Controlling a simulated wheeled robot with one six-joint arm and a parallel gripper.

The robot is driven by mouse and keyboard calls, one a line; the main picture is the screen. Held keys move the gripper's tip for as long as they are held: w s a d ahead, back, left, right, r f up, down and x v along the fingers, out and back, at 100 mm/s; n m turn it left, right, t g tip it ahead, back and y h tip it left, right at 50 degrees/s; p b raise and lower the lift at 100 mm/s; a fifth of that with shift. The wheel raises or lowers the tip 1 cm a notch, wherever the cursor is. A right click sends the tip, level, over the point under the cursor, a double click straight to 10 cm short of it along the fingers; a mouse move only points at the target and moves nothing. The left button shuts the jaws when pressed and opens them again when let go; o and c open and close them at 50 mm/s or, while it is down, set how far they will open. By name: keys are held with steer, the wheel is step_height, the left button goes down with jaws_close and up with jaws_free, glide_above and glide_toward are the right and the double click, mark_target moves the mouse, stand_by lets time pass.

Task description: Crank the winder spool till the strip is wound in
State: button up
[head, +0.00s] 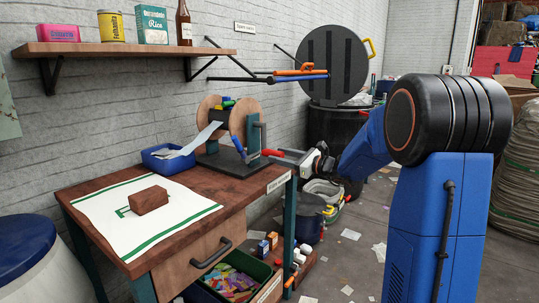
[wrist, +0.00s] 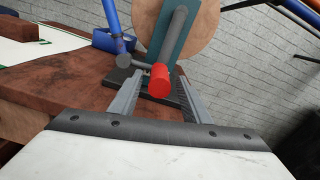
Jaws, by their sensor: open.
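The winder spool (head: 248,112) has round wooden flanges and stands on a dark base at the table's back right. A pale strip (head: 204,137) runs from it down to a blue tray (head: 165,160). The handle also shows in the wrist view (wrist: 160,83), pointing toward me. My gripper (head: 283,156) is open in front of it. In the wrist view my fingers (wrist: 158,78) lie either side of the handle, with gaps visible on both sides.
The wooden table (head: 228,190) carries a white and green mat (head: 180,222) with a brown block (head: 149,199). A shelf (head: 120,48) with tins and a bottle hangs above. Bins and litter lie on the floor right of the table.

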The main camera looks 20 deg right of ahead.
mark_target(269, 153)
steer(key=shift+x, duration=2.55)
steer(key=shift+c, duration=0.3)
jaws_close()
steer(key=shift+s+a, duration=0.1)
